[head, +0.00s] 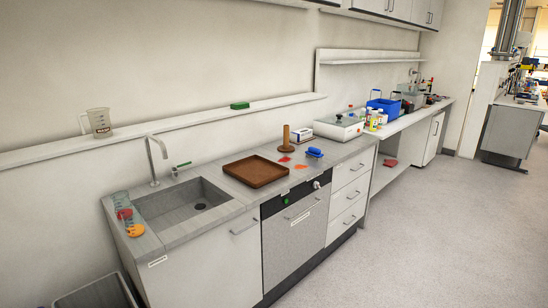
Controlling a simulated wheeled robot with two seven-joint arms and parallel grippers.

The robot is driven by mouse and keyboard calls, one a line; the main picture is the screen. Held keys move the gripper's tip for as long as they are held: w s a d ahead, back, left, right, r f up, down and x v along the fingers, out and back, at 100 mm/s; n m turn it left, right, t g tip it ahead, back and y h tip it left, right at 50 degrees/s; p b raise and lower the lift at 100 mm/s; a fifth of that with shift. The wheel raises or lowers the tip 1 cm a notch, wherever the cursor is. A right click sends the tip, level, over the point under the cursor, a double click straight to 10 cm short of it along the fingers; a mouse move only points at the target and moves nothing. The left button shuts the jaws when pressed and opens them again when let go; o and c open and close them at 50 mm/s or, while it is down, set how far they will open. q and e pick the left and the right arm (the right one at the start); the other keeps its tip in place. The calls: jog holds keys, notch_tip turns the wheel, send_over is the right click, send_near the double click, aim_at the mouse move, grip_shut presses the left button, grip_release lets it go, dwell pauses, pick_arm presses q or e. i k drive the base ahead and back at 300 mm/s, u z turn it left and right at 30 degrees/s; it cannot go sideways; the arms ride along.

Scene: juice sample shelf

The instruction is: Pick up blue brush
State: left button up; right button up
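A small blue object (314,152) lies on the counter, right of the brown tray and in front of a white box. It looks like the blue brush, but it is too small to make out bristles. Nothing is touching it from my side. Neither of my grippers is in view.
The grey counter (215,181) holds a sink (183,210) with a tap (154,160), a brown tray (256,171), a wooden post (286,138) and red and orange pieces (301,167). A blue crate (384,105) stands farther back. The floor (440,230) at right is clear.

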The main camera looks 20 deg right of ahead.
aim_at(313, 152)
jog(key=z, duration=0.75)
jog(key=i, duration=0.85)
jog(key=z, duration=1.15)
jog(key=i, duration=1.9)
jog(key=u, duration=1.15)
jog(key=i, duration=1.1)
jog(key=u, duration=1.2)
